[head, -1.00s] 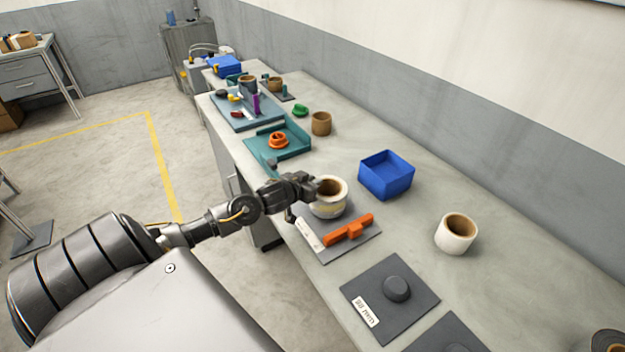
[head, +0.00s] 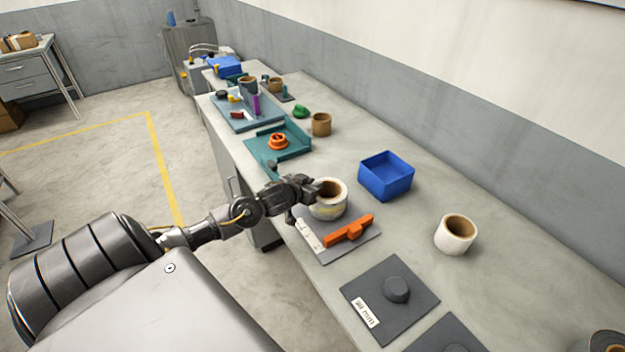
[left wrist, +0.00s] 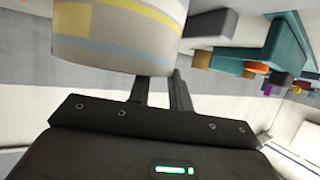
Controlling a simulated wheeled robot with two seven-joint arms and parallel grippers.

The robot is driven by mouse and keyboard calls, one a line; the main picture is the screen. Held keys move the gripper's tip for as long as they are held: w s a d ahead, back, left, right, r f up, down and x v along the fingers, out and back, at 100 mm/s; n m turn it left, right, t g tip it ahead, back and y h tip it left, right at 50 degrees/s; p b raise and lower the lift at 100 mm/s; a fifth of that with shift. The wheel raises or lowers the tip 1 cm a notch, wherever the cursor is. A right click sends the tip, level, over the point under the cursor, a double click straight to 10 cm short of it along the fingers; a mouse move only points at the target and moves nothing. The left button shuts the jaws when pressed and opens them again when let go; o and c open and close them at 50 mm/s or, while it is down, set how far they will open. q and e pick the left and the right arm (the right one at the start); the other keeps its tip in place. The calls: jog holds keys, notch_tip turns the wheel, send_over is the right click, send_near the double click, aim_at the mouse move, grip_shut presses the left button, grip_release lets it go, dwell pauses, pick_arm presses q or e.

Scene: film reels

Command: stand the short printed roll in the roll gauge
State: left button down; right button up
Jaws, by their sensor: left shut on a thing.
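The short printed roll (head: 328,204) is white with a brown core, and in the left wrist view the printed roll (left wrist: 115,38) shows yellow and blue-grey bands. My left gripper (head: 314,189) is shut on its wall from the left side. The roll is upright or nearly so, at the back corner of a grey plate with an orange bar (head: 349,230), which looks like the roll gauge. I cannot tell whether the roll touches the plate or bench. Part of the roll's left side is hidden by the gripper. My right gripper is not in view.
A blue open box (head: 386,182) and a plain white roll (head: 456,234) stand to the right. A grey plate with a round peg (head: 390,302) lies in front. A teal tray (head: 293,146) and a brown roll (head: 321,124) are farther back. Bench between box and white roll is clear.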

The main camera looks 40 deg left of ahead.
pick_arm(q)
jog(key=shift+f, duration=0.1)
jog(key=c, duration=1.6)
grip_release()
jog(key=shift+o, duration=0.2)
jog(key=shift+s+f, duration=0.1)
jog(key=shift+s+d+r+p, duration=0.1)
jog(key=shift+s+r+p, duration=0.15)
jog(key=shift+s+p, duration=0.2)
jog(key=p+v, duration=0.7)
jog(key=v, duration=0.3)
jog(key=shift+p, duration=0.35)
jog(key=shift+w, duration=0.1)
